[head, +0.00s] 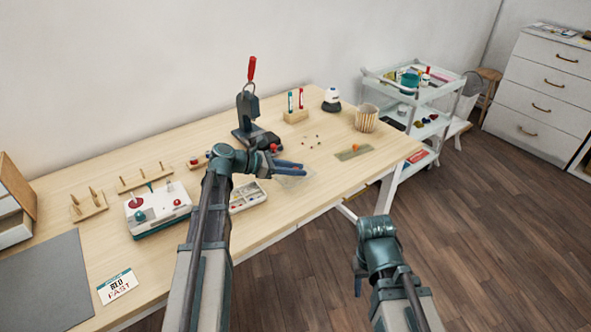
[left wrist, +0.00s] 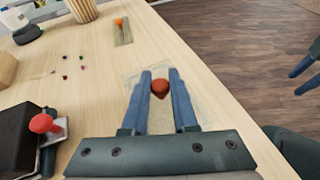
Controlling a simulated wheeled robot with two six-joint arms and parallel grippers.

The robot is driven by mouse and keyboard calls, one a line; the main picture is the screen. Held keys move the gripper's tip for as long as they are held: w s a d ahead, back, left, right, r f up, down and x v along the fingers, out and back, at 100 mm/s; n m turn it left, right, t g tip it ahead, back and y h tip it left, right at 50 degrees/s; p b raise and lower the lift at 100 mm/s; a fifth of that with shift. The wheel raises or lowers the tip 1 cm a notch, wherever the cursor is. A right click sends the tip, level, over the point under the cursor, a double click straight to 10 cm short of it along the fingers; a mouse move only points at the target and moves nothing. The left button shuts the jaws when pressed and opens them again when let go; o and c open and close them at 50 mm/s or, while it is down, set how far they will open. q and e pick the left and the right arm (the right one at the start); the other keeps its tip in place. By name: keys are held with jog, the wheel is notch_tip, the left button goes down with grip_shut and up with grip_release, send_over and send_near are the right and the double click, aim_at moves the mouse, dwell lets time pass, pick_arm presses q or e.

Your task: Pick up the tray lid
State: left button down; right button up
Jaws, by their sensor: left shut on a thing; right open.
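The tray lid (left wrist: 134,74) is a clear, thin sheet with a round red-brown knob (left wrist: 160,87). In the left wrist view the knob sits between the two blue fingers of my left gripper (left wrist: 160,82), which is shut on it. In the head view my left gripper (head: 291,167) is over the table, and the lid (head: 297,180) shows faintly below its fingers. Whether the lid touches the table is hard to tell. My right gripper (head: 358,274) is open and empty, off the table's front edge; its blue fingers also show in the left wrist view (left wrist: 306,70).
A white compartment tray (head: 248,198) lies left of the lid, partly behind my left arm. A black press with a red handle (head: 247,110) stands behind. A green strip with an orange knob (head: 353,153) lies to the right. Small beads (head: 312,140) lie farther back.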

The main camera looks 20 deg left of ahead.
pick_arm(q)
jog(key=s+a, duration=0.1)
jog(key=s, duration=0.3)
jog(key=s+a+r, duration=0.1)
jog(key=s, duration=0.4)
jog(key=s+a, duration=0.1)
jog(key=s, duration=0.4)
jog(key=shift+s+a+r, duration=0.1)
jog(key=shift+a+r, duration=0.15)
jog(key=shift+a, duration=0.05)
jog(key=shift+s+a+p, duration=0.2)
jog(key=shift+s+p, duration=0.1)
jog(key=shift+s, duration=0.4)
